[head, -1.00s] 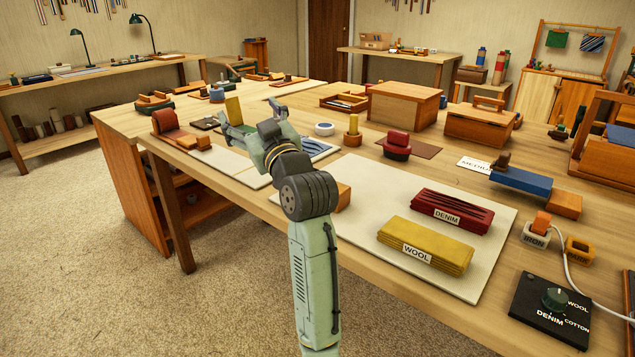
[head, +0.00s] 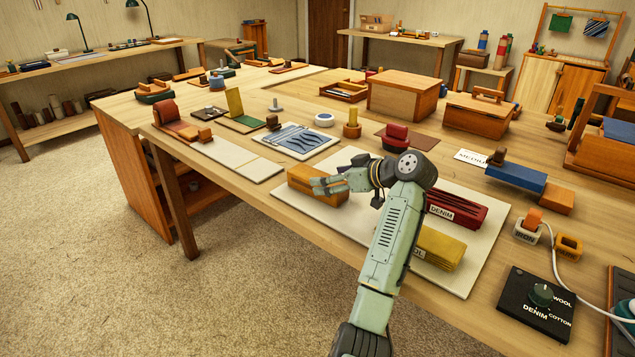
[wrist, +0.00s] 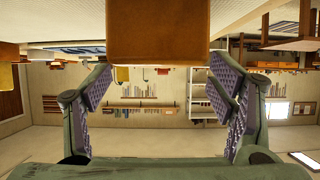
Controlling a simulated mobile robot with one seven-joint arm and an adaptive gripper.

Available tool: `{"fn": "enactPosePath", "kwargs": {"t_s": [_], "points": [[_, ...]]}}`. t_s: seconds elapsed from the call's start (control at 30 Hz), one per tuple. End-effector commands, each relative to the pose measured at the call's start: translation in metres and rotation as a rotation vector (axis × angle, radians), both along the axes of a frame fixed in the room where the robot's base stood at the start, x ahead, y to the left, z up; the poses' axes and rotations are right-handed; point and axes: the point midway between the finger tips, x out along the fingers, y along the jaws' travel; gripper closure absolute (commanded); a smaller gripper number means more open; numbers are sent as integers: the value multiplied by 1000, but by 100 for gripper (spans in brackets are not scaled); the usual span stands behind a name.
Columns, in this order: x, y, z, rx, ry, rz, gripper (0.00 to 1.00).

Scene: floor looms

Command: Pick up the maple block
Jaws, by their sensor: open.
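The maple block (head: 303,180), an orange-brown wooden block, lies on the left part of a pale board (head: 285,207) on the table. My gripper (head: 326,184) is at its right side in the head view, with the fingers over or beside part of it. In the wrist view the block (wrist: 158,32) fills the top middle, and the open fingers of my gripper (wrist: 160,85) stand to its left and right with clear room between them. I cannot tell whether a finger touches it.
A red DENIM stack (head: 456,208) and a yellow WOOL stack (head: 438,246), partly behind my arm, lie on the same board. A black dial panel (head: 536,304) is at the front right.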

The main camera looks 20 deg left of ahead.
Motion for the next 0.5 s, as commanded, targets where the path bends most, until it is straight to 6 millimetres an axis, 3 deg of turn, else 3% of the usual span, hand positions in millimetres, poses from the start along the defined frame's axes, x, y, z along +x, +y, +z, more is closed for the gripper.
{"fn": "enactPosePath", "kwargs": {"t_s": [0.3, 0.5], "points": [[9, 40, -15, -1, 3, 1, 23], [12, 45, -20, -1, 2, -2, 23]]}}
